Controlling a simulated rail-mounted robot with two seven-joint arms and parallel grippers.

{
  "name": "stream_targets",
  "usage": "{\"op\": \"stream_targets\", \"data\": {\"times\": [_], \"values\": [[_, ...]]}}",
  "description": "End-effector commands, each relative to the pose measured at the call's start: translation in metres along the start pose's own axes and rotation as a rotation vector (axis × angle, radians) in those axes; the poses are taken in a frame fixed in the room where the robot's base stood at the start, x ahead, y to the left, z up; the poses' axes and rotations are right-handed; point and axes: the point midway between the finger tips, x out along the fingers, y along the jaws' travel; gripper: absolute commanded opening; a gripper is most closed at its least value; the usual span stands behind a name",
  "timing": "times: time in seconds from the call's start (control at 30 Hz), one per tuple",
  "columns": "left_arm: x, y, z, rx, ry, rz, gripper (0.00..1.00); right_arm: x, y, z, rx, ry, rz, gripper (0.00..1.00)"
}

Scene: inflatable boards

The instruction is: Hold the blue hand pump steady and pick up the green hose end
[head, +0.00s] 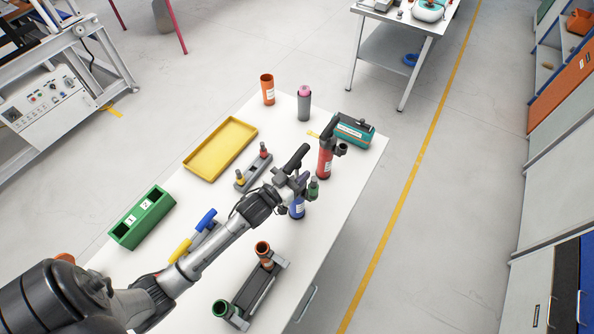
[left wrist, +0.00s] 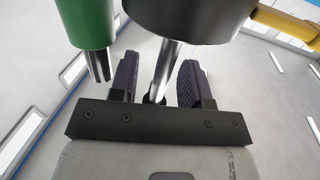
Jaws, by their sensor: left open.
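The blue hand pump (head: 297,209) stands on the white table, its upper part mostly hidden by my left gripper (head: 293,184). In the left wrist view my left gripper (left wrist: 155,85) is open, with its two dark pads apart on either side of a thin metal rod (left wrist: 166,65). The rod runs up to a wide black cylinder (left wrist: 190,14); I cannot tell whether the pads touch it. The green hose end (head: 313,187) is just right of the gripper; a green piece with a grey tip (left wrist: 92,30) shows beside the left pad. My right gripper is not in view.
A red pump (head: 325,162) stands close behind, near a teal box (head: 353,131). A grey rack (head: 262,290) with orange and green cups is in front. A yellow tray (head: 221,149), a green bin (head: 142,217) and a small grey stand (head: 254,173) lie leftward.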

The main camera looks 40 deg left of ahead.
Motion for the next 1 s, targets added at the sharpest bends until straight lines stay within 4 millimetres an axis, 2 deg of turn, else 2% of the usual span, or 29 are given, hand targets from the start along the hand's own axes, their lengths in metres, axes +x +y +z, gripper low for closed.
{"op": "stream_targets", "data": {"times": [0.17, 0.63, 1.0], "values": [[0.0, 0.0, 0.0, 0.0, 0.0, 0.0, 0.43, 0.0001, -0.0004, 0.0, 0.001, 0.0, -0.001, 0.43], [-0.0002, -0.0001, 0.0, 0.0, 0.0, 0.0, 0.0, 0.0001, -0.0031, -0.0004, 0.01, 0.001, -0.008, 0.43], [-0.0002, 0.0, 0.0, 0.0, 0.0, 0.0, 0.0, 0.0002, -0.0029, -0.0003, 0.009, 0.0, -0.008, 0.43]]}}
